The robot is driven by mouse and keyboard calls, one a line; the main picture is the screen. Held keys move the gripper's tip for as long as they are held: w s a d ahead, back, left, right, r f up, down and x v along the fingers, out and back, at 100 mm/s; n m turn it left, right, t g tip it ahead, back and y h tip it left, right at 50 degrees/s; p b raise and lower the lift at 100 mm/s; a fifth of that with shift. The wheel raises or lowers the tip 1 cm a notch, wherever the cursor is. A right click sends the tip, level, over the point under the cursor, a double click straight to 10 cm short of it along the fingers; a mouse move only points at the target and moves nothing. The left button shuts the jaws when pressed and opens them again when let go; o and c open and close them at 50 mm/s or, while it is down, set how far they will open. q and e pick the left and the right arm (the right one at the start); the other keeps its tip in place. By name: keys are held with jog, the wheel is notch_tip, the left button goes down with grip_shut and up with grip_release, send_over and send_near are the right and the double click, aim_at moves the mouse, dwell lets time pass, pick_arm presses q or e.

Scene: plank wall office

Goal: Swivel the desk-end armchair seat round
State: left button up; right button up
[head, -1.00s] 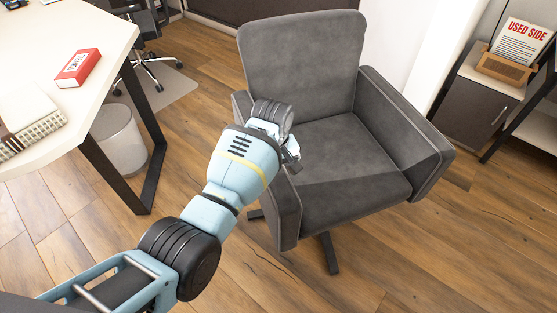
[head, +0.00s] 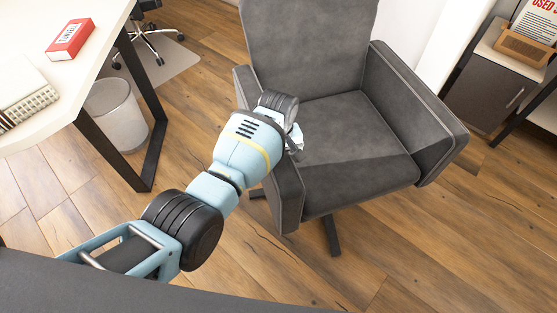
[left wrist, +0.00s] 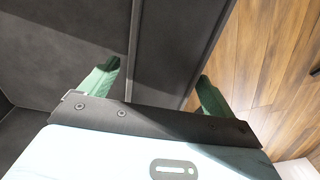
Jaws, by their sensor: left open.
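The grey armchair (head: 348,140) stands on a dark swivel base (head: 333,235), its back away from me and its seat empty. Its left armrest (head: 288,200) is nearest my left arm. My left gripper (head: 294,138) is at this armrest, partly hidden behind my own wrist. In the left wrist view the open gripper (left wrist: 158,88) has one green finger on each side of the padded armrest (left wrist: 170,55), which lies between them. I cannot tell whether the fingers touch it. My right gripper is not in view.
A white desk (head: 60,85) with a red box (head: 70,40) is at the left. A waste bin (head: 117,112) stands by its dark leg. A dark cabinet (head: 487,85) is at the right. Wooden floor is clear in front of the chair.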

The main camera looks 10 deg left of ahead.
pick_arm(q)
jog(key=shift+f, duration=0.5)
jog(key=c, duration=1.4)
jog(key=shift+a, duration=0.15)
